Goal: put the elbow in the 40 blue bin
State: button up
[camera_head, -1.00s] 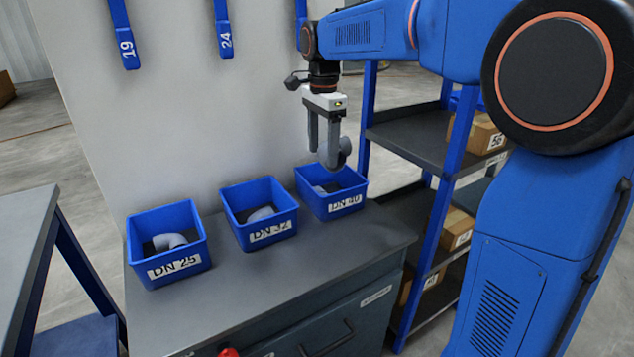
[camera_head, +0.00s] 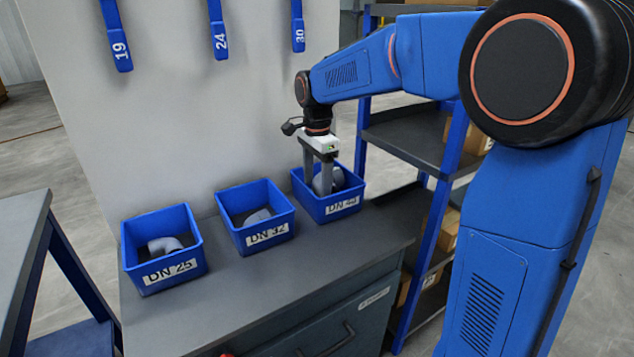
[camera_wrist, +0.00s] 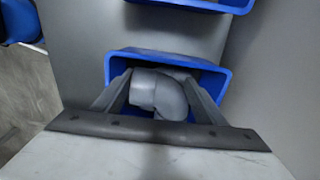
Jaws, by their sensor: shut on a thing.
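My gripper (camera_head: 319,177) is shut on a grey pipe elbow (camera_head: 327,181) and holds it down inside the blue bin labelled DN 40 (camera_head: 342,206), at the right end of the row. In the wrist view the elbow (camera_wrist: 160,94) lies between the two fingers, within the walls of the blue bin (camera_wrist: 222,75). The elbow hides most of the bin's inside. Whether the elbow touches the bin floor cannot be told.
The DN 32 bin (camera_head: 267,235) and DN 25 bin (camera_head: 170,270) stand to the left, each with a grey elbow inside. All stand on a grey bench top (camera_head: 240,300) against a pale panel (camera_head: 180,130). A shelf rack (camera_head: 425,140) stands at right.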

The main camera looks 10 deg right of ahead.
jog(key=o, duration=1.3)
notch_tip(320, 180, up, 12)
jog(key=s+d+f+n+t, duration=0.15)
jog(key=s+d+n, duration=0.25)
jog(key=s, duration=0.5)
jog(key=s+d+f+n+t, duration=0.1)
jog(key=s+d+f+n, duration=0.25)
jog(key=s, duration=0.65)
jog(key=s+d+f+n, duration=0.1)
jog(key=s+f+n, duration=0.1)
jog(key=s+f, duration=0.1)
jog(key=s+d+f+n+t, duration=0.1)
jog(key=s+f+n, duration=0.2)
jog(key=s, duration=0.3)
jog(key=s+d+f+n+t, duration=0.1)
jog(key=s+f+n, duration=0.1)
jog(key=s+f, duration=0.2)
jog(key=shift+s, duration=0.4)
